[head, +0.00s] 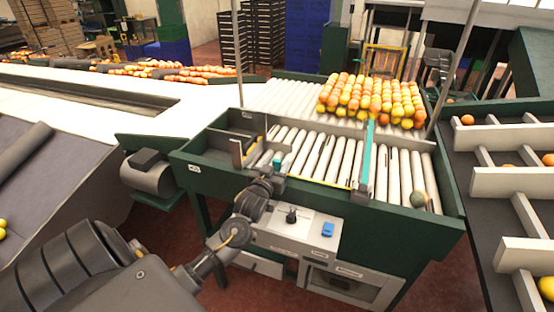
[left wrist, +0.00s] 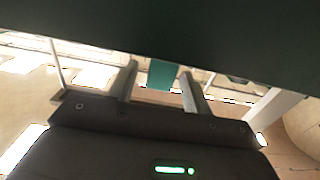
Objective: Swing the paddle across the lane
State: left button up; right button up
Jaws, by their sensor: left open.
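My left gripper (head: 274,172) is at the front left edge of the roller lane (head: 318,152), close to a small teal piece (head: 277,159). In the left wrist view my left gripper (left wrist: 163,88) is open, and a teal block (left wrist: 162,74) shows between its two fingers, with no clear contact. A long teal bar (head: 368,158) runs lengthwise over the rollers, right of the gripper. I cannot tell whether the small teal piece or the long bar is the paddle. My right gripper is not in view.
Oranges (head: 372,95) are massed at the lane's far end. One greenish fruit (head: 418,199) lies at the near right. A control panel (head: 290,226) with a blue switch (head: 327,229) is below the gripper. A dark side belt (head: 470,190) with pale dividers is at right.

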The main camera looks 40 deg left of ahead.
pick_arm(q)
jog(key=shift+w+a, duration=0.15)
jog(key=shift+w, duration=0.35)
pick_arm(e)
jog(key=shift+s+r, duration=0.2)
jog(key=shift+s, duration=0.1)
